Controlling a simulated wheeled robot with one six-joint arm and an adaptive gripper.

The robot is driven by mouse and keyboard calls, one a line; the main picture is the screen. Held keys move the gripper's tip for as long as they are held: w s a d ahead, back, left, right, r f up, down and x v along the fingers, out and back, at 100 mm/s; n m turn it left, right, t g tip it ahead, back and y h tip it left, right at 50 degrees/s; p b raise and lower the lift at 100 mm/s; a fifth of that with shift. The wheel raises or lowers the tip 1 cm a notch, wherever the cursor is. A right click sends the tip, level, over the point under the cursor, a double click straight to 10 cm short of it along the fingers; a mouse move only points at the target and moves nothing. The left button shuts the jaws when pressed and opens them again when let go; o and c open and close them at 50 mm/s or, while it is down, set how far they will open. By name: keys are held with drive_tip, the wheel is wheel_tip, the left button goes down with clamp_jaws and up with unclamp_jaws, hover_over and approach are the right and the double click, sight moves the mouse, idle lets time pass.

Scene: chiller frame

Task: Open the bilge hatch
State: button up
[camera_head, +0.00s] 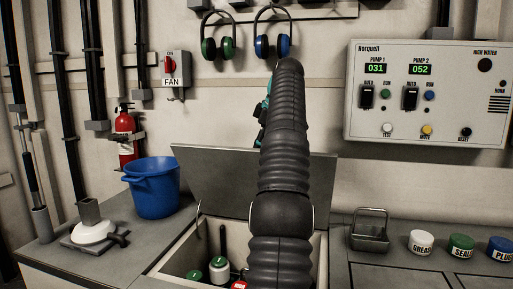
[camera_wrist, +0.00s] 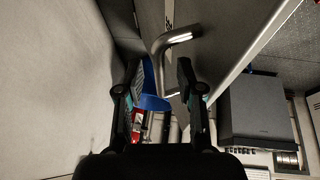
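The grey hatch lid (camera_head: 215,178) stands raised and tilted behind the open compartment (camera_head: 180,262) in the counter. In the wrist view the lid (camera_wrist: 210,28) bears a bent metal handle (camera_wrist: 160,48). My gripper (camera_wrist: 159,72) is open, with a finger on either side of the handle's lower end. I cannot tell whether the fingers touch it. In the head view my dark arm hides most of my gripper and the middle of the lid; only teal bits show beside the arm.
Inside the compartment are green-topped containers (camera_head: 219,264) and a red-topped one (camera_head: 239,285). A blue bucket (camera_head: 153,190) stands left of the lid. A metal basket (camera_head: 369,236) and labelled tubs (camera_head: 421,242) stand on the right counter. A control panel (camera_head: 430,95) hangs on the wall.

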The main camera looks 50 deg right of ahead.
drive_tip(key=s, duration=1.1)
drive_tip(key=shift+s+d, duration=0.15)
drive_tip(key=shift+d, duration=0.1)
